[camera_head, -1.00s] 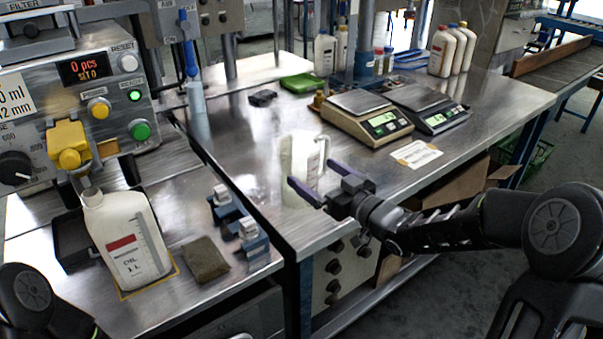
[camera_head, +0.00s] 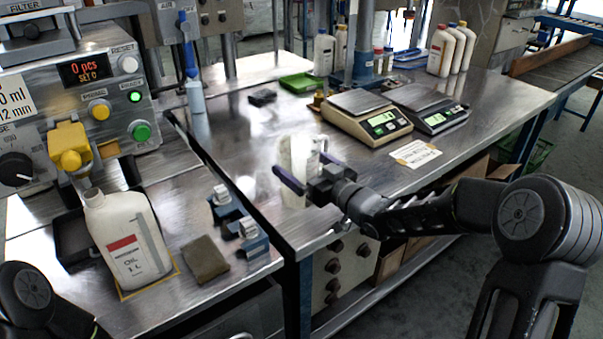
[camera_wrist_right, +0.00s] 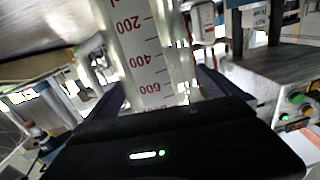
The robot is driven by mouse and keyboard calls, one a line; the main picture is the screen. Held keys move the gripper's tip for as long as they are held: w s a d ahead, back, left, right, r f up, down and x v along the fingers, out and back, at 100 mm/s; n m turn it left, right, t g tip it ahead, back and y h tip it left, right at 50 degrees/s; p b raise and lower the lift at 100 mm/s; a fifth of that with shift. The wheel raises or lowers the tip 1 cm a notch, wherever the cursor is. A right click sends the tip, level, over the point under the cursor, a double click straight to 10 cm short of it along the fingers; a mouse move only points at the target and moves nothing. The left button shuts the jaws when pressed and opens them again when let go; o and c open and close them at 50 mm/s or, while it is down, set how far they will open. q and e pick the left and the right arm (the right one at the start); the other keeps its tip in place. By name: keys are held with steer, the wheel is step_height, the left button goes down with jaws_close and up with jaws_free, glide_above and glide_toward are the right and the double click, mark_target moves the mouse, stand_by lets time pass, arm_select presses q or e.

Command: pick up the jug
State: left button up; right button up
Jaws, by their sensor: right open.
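The jug (camera_head: 297,153) is a clear, see-through measuring jug standing on the metal table near its front left corner. In the right wrist view the jug (camera_wrist_right: 145,50) fills the upper middle, with red scale marks of 200, 400 and 600. My right gripper (camera_head: 299,163) is open, with one purple finger on each side of the jug in the head view. In the wrist view the gripper (camera_wrist_right: 160,90) has the jug between its dark fingers; I cannot tell whether they touch it. My left gripper is out of view; only part of that arm shows at lower left.
Two scales (camera_head: 368,116) stand behind and right of the jug, with a paper label (camera_head: 415,153) in front. A white oil bottle (camera_head: 128,240) stands under the filling machine (camera_head: 75,95) at left. Blue-grey clamps (camera_head: 237,218) sit by the gap between the tables.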

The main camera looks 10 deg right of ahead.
steer(key=shift+c, duration=0.2)
steer(key=c, duration=1.1)
